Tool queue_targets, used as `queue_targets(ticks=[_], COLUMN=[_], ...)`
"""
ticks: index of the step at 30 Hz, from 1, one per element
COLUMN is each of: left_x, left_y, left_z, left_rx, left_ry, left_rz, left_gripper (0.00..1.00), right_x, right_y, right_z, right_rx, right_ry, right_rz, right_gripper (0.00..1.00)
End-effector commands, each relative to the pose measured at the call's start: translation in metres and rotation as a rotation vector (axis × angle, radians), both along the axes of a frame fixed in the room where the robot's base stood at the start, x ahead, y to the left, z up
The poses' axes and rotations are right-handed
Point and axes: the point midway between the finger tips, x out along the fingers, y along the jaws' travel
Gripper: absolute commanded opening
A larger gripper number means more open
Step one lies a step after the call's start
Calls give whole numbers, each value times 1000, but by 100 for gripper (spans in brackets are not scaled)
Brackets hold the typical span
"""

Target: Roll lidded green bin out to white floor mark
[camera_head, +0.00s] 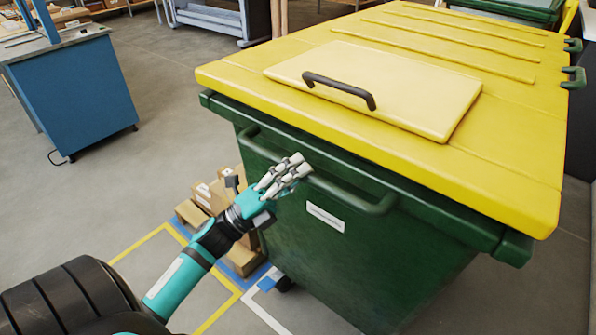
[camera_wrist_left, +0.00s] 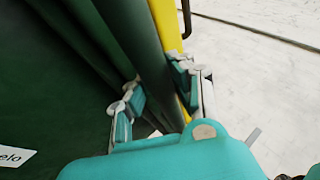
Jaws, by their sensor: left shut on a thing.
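The green bin (camera_head: 345,250) stands on the floor with its yellow lid (camera_head: 520,120) closed. A black handle (camera_head: 340,88) is on the lid's flap. In the left wrist view, the fingers of my left gripper (camera_wrist_left: 158,95) lie on both sides of the green bar (camera_wrist_left: 148,50). A white floor line (camera_head: 262,314) shows by the bin's near lower corner, next to a dark wheel (camera_head: 285,284). My right gripper is not in view.
Cardboard boxes (camera_head: 212,194) sit on a pallet left of the bin, inside blue and yellow floor lines (camera_head: 225,306). A blue cabinet (camera_head: 75,95) stands at the upper left. The grey floor between is clear. Another green bin (camera_head: 515,10) is behind.

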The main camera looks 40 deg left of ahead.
Motion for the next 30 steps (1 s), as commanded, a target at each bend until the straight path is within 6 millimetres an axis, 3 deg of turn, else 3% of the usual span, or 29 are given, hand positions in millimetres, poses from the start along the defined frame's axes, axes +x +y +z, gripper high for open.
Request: queue_targets(ticks=[5, 11, 18, 19, 24, 30], left_x=[1, 17, 18, 18, 17, 17], left_y=[0, -1, 0, 0, -1, -1], left_z=[-1, -2, -1, -1, -1, -1], left_rx=[2, 3, 3, 3, 2, 1], left_ry=[2, 1, 3, 3, 3, 2], left_rz=[1, 4, 6, 6, 4, 2], left_gripper=[0, 0, 0, 24, 46, 48], right_x=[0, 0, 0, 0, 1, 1], right_y=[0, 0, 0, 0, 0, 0], right_z=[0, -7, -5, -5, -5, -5], right_rx=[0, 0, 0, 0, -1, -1], right_ry=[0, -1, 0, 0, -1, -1], right_rz=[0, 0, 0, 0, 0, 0], right_gripper=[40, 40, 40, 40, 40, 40])
